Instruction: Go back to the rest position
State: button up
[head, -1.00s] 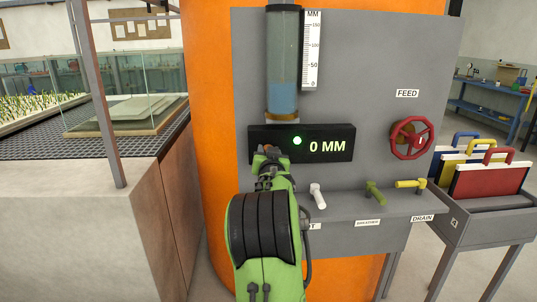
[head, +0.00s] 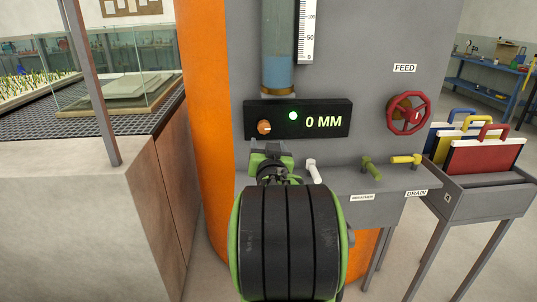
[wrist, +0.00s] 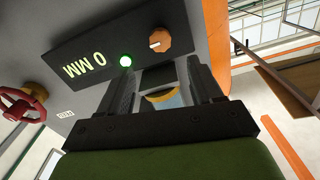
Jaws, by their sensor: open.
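My gripper (head: 271,150) is in front of the grey panel (head: 385,60), just below the black display box (head: 330,106), with my green and black arm behind it. In the wrist view my gripper (wrist: 163,80) is open, its two dark fingers apart with nothing held between them. The display box reads "0 MM" beside a lit green light (head: 293,116). An orange knob (head: 264,127) on the box stands clear of the fingers; it also shows in the wrist view (wrist: 159,40).
A red FEED wheel (head: 408,114), a white lever (head: 313,171), an olive lever (head: 371,168) and a yellow DRAIN lever (head: 405,160) are at right. A gauge tube (head: 277,45) stands above. A concrete block (head: 70,210) is at left, a rack of coloured panels (head: 485,190) at right.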

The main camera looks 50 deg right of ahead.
jog(key=v, duration=0.3)
jog(key=shift+s+a, duration=0.15)
dwell(0.3)
jog(key=w+a+f+n+y, duration=0.1)
jog(key=a+f+n+y, duration=0.15)
jog(key=a, duration=0.45)
jog(key=a+f+n+y, duration=0.1)
jog(key=a+n+y, duration=0.1)
jog(key=a+y, duration=0.35)
jog(key=w+a+f+n+y, duration=0.1)
jog(key=a+n, duration=0.1)
jog(key=a, duration=0.7)
jog(key=s+a+f+n+g+y, duration=0.2)
jog(key=s+a+f+n+g, duration=0.1)
jog(key=s+a, duration=0.45)
jog(key=s+a+f+n+g+y, duration=0.2)
jog(key=s+a+f+g+y, duration=0.1)
jog(key=s+a, duration=0.4)
notch_tip(320, 180, up, 13)
jog(key=p, duration=1.3)
jog(key=shift+s+d, duration=0.25)
jog(key=shift+d, duration=0.2)
